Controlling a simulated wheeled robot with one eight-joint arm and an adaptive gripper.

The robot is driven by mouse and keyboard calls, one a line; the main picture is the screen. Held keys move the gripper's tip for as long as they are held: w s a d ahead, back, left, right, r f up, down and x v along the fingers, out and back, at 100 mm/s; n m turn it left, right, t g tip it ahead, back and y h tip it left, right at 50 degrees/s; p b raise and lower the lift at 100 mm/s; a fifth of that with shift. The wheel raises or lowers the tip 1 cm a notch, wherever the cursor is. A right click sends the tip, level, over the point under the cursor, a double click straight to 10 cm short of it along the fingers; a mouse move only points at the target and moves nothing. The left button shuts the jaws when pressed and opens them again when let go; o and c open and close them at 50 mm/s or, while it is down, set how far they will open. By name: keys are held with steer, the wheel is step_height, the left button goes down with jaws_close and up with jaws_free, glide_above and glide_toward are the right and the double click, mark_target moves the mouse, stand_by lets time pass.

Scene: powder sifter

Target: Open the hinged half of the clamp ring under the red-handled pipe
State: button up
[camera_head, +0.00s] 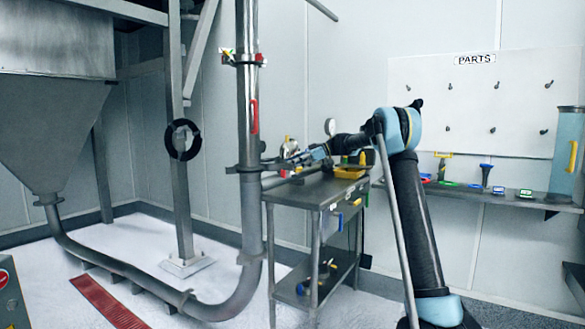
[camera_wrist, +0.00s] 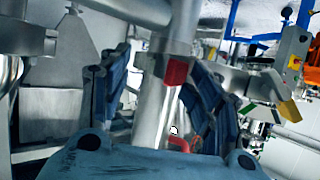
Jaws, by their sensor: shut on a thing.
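The upright steel pipe (camera_head: 249,105) with its red handle (camera_head: 254,117) stands left of the bench in the head view. The dark clamp ring (camera_head: 240,169) sits around the pipe below the handle. My gripper (camera_head: 278,162) reaches in from the right, at the ring's right side, shut on the clamp ring's hinged half. In the wrist view, my gripper's blue fingers (camera_wrist: 152,88) lie on both sides of a steel pipe (camera_wrist: 153,112). A red block (camera_wrist: 176,71) and a red handle (camera_wrist: 181,146) show there. The exact contact and how far the half stands open are hard to tell.
A steel bench (camera_head: 318,190) with a yellow bin (camera_head: 349,172) stands right of the pipe, under my arm. A second clamp with red parts (camera_head: 243,60) is higher up. A post with a black ring (camera_head: 182,139) stands left.

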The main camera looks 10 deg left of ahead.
steer(key=shift+w+d+r, duration=0.1)
steer(key=shift+c, duration=0.8)
steer(key=v, duration=1.1)
steer(key=shift+d, duration=0.15)
steer(key=shift+c, duration=0.3)
steer(key=shift+d+r, duration=0.1)
steer(key=shift+d, duration=0.05)
